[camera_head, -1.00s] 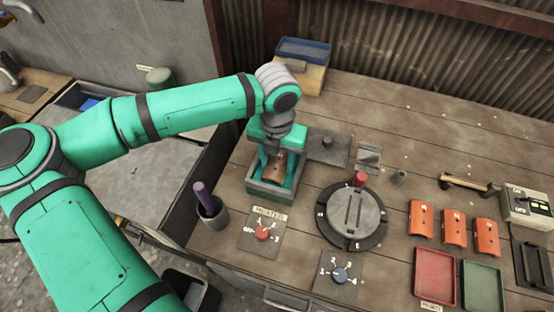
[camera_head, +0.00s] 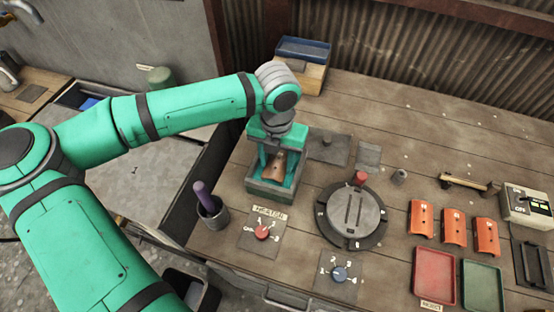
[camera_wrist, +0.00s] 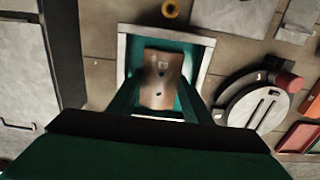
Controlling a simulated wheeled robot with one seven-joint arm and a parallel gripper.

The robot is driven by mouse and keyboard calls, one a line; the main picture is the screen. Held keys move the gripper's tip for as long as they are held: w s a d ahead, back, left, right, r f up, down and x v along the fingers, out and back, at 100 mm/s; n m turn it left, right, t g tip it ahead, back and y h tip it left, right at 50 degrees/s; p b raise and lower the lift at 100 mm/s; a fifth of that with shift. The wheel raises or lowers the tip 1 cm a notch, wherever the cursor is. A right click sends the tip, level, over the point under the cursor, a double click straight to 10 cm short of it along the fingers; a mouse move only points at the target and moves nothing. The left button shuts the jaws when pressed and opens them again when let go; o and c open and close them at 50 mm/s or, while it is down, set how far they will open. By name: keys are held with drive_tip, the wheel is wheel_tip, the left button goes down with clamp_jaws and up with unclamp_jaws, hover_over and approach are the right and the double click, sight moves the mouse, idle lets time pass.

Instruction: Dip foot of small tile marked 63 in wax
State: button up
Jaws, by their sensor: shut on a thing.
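A brown, curved tile (camera_head: 279,163) is between the fingers of my gripper (camera_head: 278,172), over the green, pale-rimmed bath (camera_head: 268,195). The wrist view shows the tile (camera_wrist: 161,76) with a small light mark near its upper end, too small to read for sure, and dark holes below it. My gripper (camera_wrist: 160,92) is shut on the tile, one green finger on each side. The bath rim (camera_wrist: 203,62) surrounds the tile in that view. I cannot tell whether the tile's foot touches the wax.
A heater dial (camera_head: 262,232) is in front of the bath, with a cup (camera_head: 213,214) to its left. A round turntable (camera_head: 352,215) stands to the right. Several orange tiles (camera_head: 453,227), a red tray (camera_head: 435,275) and a green tray (camera_head: 482,287) lie further right.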

drive_tip(key=shift+r, duration=1.65)
idle(0.6)
drive_tip(key=shift+r, duration=2.35)
